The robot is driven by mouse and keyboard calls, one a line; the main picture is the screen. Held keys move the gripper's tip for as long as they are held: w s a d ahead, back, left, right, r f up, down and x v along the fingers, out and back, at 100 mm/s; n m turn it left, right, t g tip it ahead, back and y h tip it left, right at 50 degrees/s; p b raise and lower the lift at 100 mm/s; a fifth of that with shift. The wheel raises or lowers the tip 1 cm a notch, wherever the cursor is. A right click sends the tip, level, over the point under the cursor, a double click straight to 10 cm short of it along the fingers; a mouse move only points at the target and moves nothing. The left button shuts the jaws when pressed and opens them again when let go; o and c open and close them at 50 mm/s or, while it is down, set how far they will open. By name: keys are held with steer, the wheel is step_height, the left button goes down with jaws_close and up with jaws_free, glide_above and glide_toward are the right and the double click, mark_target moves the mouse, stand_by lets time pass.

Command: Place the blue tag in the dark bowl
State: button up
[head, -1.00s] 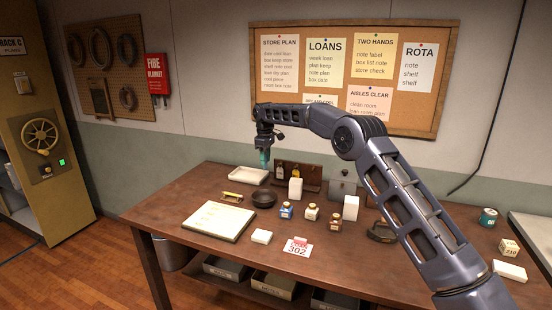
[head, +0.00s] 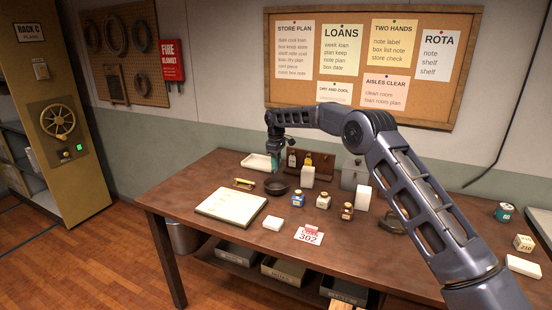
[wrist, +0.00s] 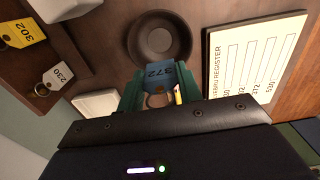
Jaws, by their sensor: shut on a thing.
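My gripper (wrist: 157,68) is shut on a blue tag (wrist: 158,78) marked 372, between its green fingers in the wrist view. The tag's ring hangs toward the palm. A round dark bowl (wrist: 160,17) lies just beyond the fingertips in that view. In the head view, my gripper (head: 276,167) is above the table, just over or behind the dark bowl (head: 276,188). The tag cannot be made out clearly there.
An open register (head: 231,205) lies left of the bowl. Small bottles (head: 298,200) and a white block (head: 307,177) stand to the right. A pale tray (head: 257,162) is behind. A yellow tag (wrist: 20,33) and a white tag (wrist: 55,78) are on a dark wooden rack.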

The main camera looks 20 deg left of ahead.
steer(key=shift+f, duration=4.15)
steer(key=o, duration=1)
steer(key=shift+o, duration=0.2)
steer(key=shift+r, duration=3.55)
